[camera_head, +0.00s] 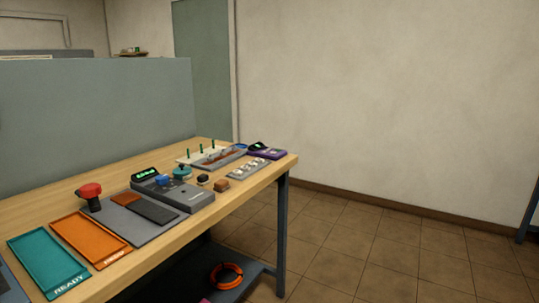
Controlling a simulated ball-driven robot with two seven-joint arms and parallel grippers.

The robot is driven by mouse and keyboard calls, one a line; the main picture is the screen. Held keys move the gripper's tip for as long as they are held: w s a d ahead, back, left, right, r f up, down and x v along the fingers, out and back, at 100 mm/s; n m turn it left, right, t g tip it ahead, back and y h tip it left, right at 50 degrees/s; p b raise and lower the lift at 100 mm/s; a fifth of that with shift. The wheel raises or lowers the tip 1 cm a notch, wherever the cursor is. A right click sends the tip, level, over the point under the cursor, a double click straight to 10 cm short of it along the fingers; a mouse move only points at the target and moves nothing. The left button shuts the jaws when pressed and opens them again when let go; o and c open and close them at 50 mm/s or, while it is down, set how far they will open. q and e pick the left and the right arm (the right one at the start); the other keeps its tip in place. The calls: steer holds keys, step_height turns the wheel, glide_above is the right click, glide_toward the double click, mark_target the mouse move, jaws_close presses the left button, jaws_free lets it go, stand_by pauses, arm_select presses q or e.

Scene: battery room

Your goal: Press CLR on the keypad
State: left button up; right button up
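No label reading CLR can be read from this distance. A grey panel with several small pale pieces (248,168) lies near the right end of the wooden table; it may be the keypad, but I cannot tell. A grey device (187,197) with a lit green display stands nearer, at the middle of the table. A purple device (268,153) with a dark display sits at the far right corner. Neither of my grippers is in view.
The wooden table (28,219) also holds a teal READY tray (42,246), an orange tray (75,226), a red-topped tool (90,192) and a rack with green pegs (211,158). An orange ring (227,276) lies on the lower shelf. Tiled floor (370,255) to the right is clear.

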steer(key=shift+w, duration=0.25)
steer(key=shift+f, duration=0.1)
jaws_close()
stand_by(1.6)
